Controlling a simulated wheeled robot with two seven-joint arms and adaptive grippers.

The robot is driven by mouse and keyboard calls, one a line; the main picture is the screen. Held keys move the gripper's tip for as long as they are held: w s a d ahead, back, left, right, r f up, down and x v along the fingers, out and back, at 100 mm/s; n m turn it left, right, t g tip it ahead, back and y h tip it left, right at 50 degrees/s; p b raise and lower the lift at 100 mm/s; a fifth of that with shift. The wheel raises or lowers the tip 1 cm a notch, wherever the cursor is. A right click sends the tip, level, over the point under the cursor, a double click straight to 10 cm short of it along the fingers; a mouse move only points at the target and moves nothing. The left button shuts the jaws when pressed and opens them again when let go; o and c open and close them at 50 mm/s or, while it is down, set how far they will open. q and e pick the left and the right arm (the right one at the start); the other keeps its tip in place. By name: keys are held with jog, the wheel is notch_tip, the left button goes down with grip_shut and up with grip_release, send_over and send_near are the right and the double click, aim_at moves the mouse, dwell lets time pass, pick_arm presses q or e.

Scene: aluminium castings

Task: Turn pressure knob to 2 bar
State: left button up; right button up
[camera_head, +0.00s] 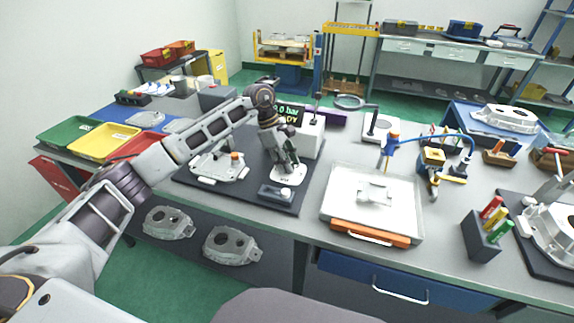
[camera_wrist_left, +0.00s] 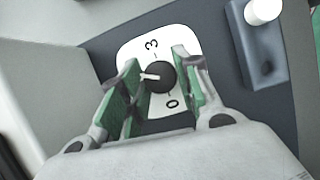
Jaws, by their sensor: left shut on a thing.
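The pressure knob (camera_wrist_left: 160,78) is a dark round knob with a white pointer, on a white dial plate (camera_wrist_left: 131,52) marked 3 and 0. In the left wrist view the pointer points to the left, between the two numbers. My left gripper (camera_wrist_left: 158,85) has its green-padded fingers on both sides of the knob and is shut on it. In the head view the left gripper (camera_head: 287,165) stands over the dial plate (camera_head: 289,177) and hides the knob. A display (camera_head: 289,114) behind it shows green text ending in "0 bar", partly covered by my arm. My right gripper is out of view.
A small grey box with a white button (camera_head: 276,192) sits in front of the dial. A casting (camera_head: 217,167) lies left on the same dark mat. A white tray (camera_head: 341,195) with an orange front stands to the right. Several coloured bins are far left.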

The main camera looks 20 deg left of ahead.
pick_arm(q)
jog(key=shift+m, duration=0.3)
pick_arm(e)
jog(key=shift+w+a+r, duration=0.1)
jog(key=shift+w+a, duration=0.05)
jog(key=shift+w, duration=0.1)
pick_arm(q)
jog(key=o, duration=1)
jog(key=shift+v, duration=6)
jog(key=shift+w, duration=0.2)
jog(key=shift+r, duration=0.1)
